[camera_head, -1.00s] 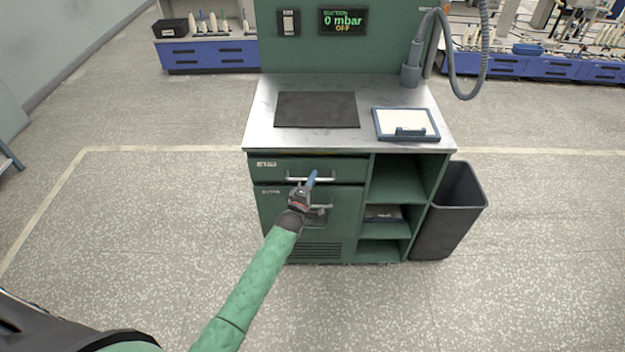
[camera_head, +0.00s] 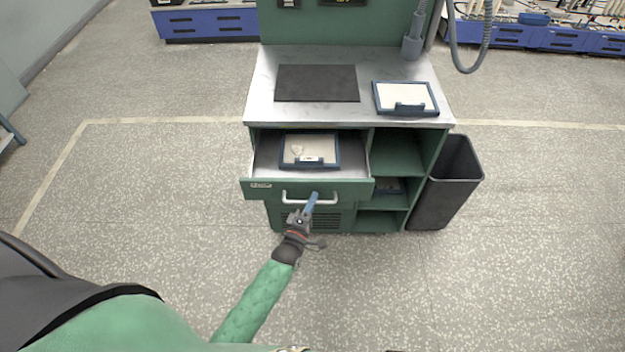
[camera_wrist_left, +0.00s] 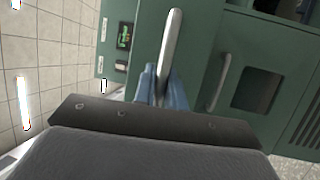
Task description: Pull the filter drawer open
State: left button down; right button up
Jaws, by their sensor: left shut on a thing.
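The filter drawer (camera_head: 262,190) is pulled well out of the green cabinet, below the steel worktop. A blue-framed filter panel (camera_head: 310,151) lies inside it, toward the back. The drawer's pale bar handle (camera_head: 291,200) is on its front. My left gripper (camera_head: 312,199) is shut on the handle near its right half. In the left wrist view the blue fingers (camera_wrist_left: 162,88) close around the handle bar (camera_wrist_left: 171,45). The lower door of the cabinet is partly hidden by the drawer. My right gripper is not in view.
The worktop (camera_head: 375,65) carries a dark mat (camera_head: 317,83) and another blue-framed panel (camera_head: 405,97). Open shelves (camera_head: 398,158) are at the cabinet's right, with a dark bin (camera_head: 446,185) beside them. The floor in front is clear.

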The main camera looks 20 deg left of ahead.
pick_arm(q)
jog(key=s+d, duration=0.2)
jog(key=s, duration=0.6)
jog(key=shift+s+d, duration=0.2)
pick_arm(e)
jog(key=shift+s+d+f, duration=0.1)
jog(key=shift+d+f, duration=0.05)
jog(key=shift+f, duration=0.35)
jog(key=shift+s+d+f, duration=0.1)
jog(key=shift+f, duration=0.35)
pick_arm(q)
jog(key=c, duration=1.5)
grip_release()
jog(key=shift+o, duration=0.2)
jog(key=shift+p, duration=0.3)
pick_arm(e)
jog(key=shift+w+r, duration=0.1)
